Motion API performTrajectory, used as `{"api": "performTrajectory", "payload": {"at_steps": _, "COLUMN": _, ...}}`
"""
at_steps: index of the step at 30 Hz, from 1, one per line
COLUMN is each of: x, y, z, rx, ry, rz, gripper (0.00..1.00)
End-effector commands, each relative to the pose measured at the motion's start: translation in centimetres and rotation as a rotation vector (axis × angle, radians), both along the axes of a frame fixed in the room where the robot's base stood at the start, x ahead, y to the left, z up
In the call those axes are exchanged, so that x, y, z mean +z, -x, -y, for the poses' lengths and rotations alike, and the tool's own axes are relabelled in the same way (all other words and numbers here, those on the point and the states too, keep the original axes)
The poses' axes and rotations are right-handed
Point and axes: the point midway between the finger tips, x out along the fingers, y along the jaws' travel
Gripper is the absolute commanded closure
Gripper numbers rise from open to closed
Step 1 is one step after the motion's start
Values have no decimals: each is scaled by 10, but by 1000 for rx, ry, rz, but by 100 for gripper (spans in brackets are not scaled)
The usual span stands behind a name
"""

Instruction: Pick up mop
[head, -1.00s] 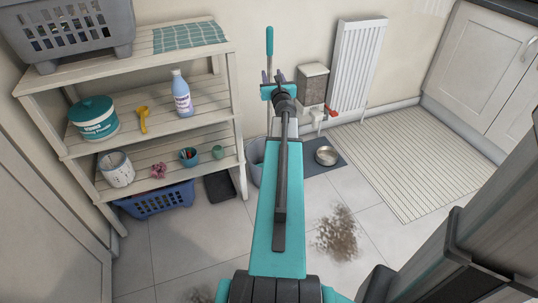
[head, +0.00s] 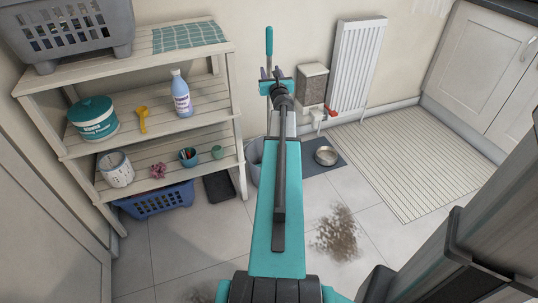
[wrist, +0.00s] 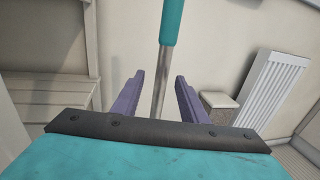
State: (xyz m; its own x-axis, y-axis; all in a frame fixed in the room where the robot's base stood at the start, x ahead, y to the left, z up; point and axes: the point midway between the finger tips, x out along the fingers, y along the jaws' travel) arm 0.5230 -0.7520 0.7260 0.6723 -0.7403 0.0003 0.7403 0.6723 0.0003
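The mop stands upright by the back wall, with a teal grip (head: 269,42) on top of a grey metal pole. Its lower end is hidden by my arm, near a grey bucket (head: 255,165). In the wrist view the mop's pole (wrist: 160,85) rises between the two purple fingers of my gripper (wrist: 159,85), just below the teal grip (wrist: 172,20). The fingers are apart, with a gap on each side of the pole. In the head view my gripper (head: 270,73) is at the upper pole.
A shelf unit (head: 190,45) with a laundry basket (head: 70,30), tub and bottle stands left. A wall box (head: 313,84) and radiator (head: 357,68) are close right of the mop. A metal bowl (head: 326,156) sits on a dark mat. Dirt (head: 336,235) marks the floor.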

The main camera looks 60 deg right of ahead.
Motion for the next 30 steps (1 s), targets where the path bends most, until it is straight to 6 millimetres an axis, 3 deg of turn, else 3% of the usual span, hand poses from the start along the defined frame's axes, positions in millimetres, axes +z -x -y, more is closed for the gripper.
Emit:
{"api": "performTrajectory", "payload": {"at_steps": 15, "x": -1, "y": -26, "z": 32, "rx": 2, "ry": 0, "rz": 0, "gripper": 60}}
{"api": "performTrajectory", "payload": {"at_steps": 30, "x": -1, "y": -28, "z": 34, "rx": 1, "ry": 0, "rz": 0, "gripper": 60}}
